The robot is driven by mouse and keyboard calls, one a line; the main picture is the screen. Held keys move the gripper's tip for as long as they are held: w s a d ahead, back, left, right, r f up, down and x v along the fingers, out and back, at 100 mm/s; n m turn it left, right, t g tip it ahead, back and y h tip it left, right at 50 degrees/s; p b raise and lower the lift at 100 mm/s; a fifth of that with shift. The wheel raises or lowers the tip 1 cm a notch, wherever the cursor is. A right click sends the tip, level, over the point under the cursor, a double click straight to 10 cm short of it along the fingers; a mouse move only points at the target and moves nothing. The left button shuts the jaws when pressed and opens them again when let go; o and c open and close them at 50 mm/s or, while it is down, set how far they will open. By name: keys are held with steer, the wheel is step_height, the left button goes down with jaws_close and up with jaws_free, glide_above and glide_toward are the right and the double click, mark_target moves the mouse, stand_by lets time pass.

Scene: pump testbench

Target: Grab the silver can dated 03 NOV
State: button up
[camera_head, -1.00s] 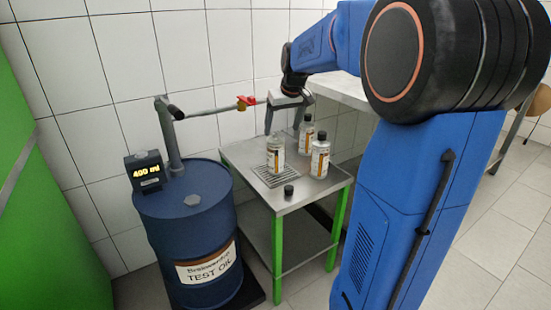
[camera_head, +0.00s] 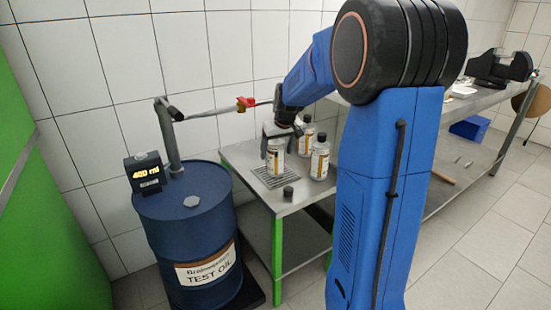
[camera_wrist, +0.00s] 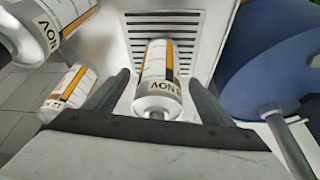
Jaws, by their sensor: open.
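Three silver cans with white and orange labels stand on the small steel table (camera_head: 238,153). The left one (camera_head: 276,163) is beside the drain grate and shows in the middle of the wrist view (camera_wrist: 158,85). Its upside-down label reads NOV; I cannot read its day. My open gripper (camera_head: 280,145) is over this can, with one finger on each side in the wrist view (camera_wrist: 157,88). The right can (camera_head: 320,162) and the rear can (camera_head: 306,138) stand close by. Another NOV label shows on the top-left can (camera_wrist: 50,25) in the wrist view.
A small black cap (camera_head: 288,192) lies near the table's front edge. A blue oil drum (camera_head: 190,225) with a 400 ml display (camera_head: 146,170) stands left. A pipe with a red valve (camera_head: 246,103) reaches across behind the table.

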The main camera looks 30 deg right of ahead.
mark_target(275, 156)
steer(key=x, duration=0.4)
steer(key=shift+s, duration=0.1)
steer(key=shift+r, duration=0.1)
steer(key=c, duration=1.5)
steer(key=shift+c, duration=0.5)
steer(key=shift+r, duration=0.1)
